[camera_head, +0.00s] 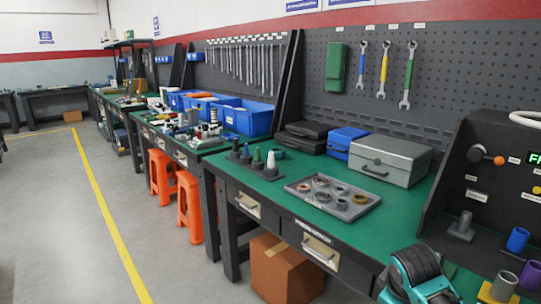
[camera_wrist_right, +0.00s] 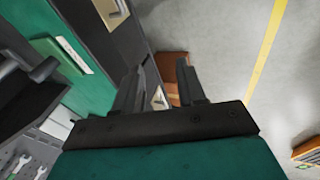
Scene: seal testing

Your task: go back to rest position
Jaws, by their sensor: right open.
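My right gripper (camera_wrist_right: 160,75) is open in the right wrist view, with its two dark fingers apart and nothing between them. It hangs in the air beside the front of the workbench, with the bench front and floor behind it. A teal and black part of my arm shows at the bottom right of the head view, at the bench's front edge. My left gripper is in neither view.
The green workbench (camera_head: 285,190) carries a grey tray (camera_head: 372,204) of rings, a grey case (camera_head: 388,160) and a dark test panel (camera_head: 480,140). A cardboard box (camera_head: 285,268) stands underneath. The floor (camera_head: 50,200) at left is clear, past orange stools (camera_head: 188,205).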

